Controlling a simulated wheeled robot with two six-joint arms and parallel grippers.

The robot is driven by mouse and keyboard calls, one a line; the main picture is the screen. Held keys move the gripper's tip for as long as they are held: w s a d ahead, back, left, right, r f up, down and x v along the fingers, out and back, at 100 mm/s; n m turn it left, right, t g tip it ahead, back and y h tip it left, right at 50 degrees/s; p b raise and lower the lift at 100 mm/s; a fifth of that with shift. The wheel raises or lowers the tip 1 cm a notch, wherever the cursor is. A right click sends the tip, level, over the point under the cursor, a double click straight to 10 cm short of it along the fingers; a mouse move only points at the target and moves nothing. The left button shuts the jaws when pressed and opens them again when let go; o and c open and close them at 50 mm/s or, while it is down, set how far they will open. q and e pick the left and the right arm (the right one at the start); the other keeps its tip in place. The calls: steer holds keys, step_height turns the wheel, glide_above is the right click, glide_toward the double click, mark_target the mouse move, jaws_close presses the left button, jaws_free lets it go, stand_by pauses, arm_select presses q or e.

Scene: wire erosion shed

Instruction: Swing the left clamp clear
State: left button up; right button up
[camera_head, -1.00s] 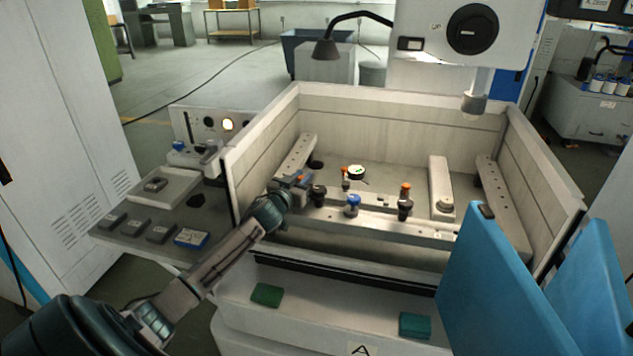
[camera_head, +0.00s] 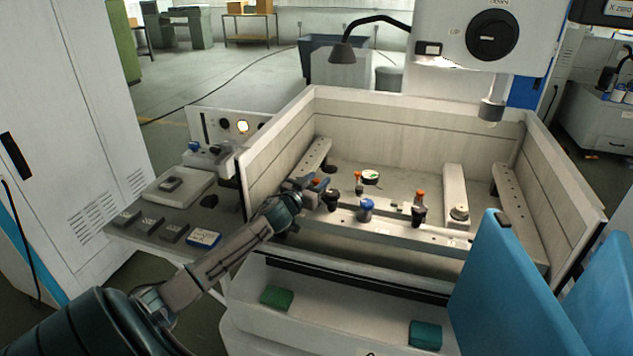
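The left clamp (camera_head: 331,199) looks like a dark knobbed post on the near rail inside the machine tank, at its left part. My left gripper (camera_head: 307,185) reaches over the tank's front left corner and is just left of this clamp. A small orange part shows at its fingertips; I cannot tell what it belongs to or whether the fingers touch the clamp. The finger gap is too small to read. A second clamp (camera_head: 419,210) with an orange top stands farther right on the rail. A blue knob (camera_head: 366,210) stands between them. My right gripper is out of view.
The tank's left wall (camera_head: 275,142) rises beside my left arm. A round dial (camera_head: 371,177) and an orange-tipped post (camera_head: 358,181) are behind the rail. The machine head's nozzle (camera_head: 491,109) hangs at the back right. Blue panels (camera_head: 505,290) stand at front right. A side shelf (camera_head: 150,238) holds small blocks.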

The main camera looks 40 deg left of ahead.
arm_select(q)
steer(key=shift+s+f+b, duration=0.2)
steer(key=shift+s+b, duration=0.1)
steer(key=shift+b, duration=0.2)
steer(key=s+b, duration=0.3)
steer(key=s+d+b, duration=0.1)
steer(key=s, duration=0.1)
steer(key=shift+b, duration=0.3)
steer(key=s, duration=0.3)
steer(key=shift+s+d+r+b, duration=0.15)
steer(key=shift+s+d+b, duration=0.05)
steer(key=shift+s+b, duration=0.15)
steer(key=shift+s+d, duration=0.2)
steer(key=shift+s, duration=0.5)
